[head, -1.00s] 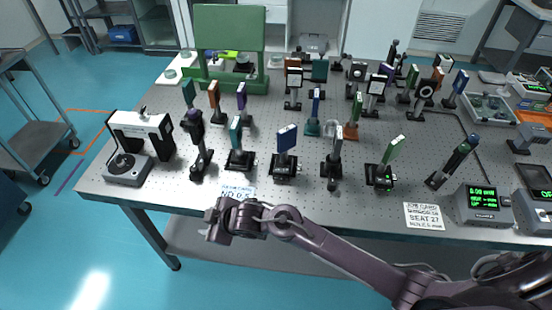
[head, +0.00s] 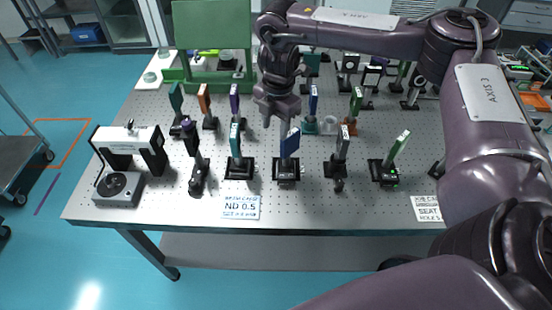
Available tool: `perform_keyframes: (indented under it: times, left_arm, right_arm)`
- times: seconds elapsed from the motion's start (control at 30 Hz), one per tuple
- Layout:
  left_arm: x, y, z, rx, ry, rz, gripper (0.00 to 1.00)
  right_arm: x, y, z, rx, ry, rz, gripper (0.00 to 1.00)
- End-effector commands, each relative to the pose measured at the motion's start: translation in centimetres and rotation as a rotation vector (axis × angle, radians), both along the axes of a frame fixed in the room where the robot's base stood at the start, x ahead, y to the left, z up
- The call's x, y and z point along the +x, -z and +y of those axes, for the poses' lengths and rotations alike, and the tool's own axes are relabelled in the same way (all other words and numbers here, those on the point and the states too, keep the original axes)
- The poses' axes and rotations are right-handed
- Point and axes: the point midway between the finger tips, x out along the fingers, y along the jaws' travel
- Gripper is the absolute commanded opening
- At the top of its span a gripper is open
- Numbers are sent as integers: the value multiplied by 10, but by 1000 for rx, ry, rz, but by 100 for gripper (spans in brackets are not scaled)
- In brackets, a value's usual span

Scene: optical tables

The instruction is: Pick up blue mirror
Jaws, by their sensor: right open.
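A blue mirror (head: 290,142) stands upright on a black mount in the front row of the optical table (head: 320,220). My right gripper (head: 276,122) points down just above and slightly left of its top edge, with the jaws open and nothing seen between them. Whether the fingers touch the mirror cannot be told. Another, narrower blue plate (head: 313,100) stands farther back, to the right of the gripper. My left gripper does not show.
A teal plate (head: 235,138) stands close to the left, a grey-black one (head: 342,145) to the right, and a green one (head: 400,143) farther right. A white label (head: 241,207) lies at the front edge. My right arm covers the table's right side.

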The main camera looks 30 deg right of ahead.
Motion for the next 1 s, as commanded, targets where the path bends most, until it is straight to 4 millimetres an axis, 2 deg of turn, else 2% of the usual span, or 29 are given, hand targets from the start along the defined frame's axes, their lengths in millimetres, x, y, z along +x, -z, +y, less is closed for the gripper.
perform_keyframes:
  times: [0.03, 0.1, 0.2, 0.6, 0.7, 0.83, 1.0]
  left_arm:
    - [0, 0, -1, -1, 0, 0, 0]
    - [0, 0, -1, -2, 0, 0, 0]
    - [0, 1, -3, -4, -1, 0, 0]
    - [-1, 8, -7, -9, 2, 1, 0]
    - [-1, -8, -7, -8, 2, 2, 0]
    - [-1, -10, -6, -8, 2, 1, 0]
    - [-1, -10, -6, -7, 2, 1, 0]
  right_arm:
    - [-2, -12, -16, -15, 31, 7, 44]
    - [-6, -21, -29, -29, 63, 25, 44]
    - [-10, -24, -39, -35, 87, 38, 44]
    - [-14, 17, -42, -36, 89, 43, 44]
    - [-16, 26, -44, -39, 87, 44, 44]
    - [-14, 44, -43, -38, 86, 40, 44]
    - [-14, 51, -43, -37, 86, 37, 44]
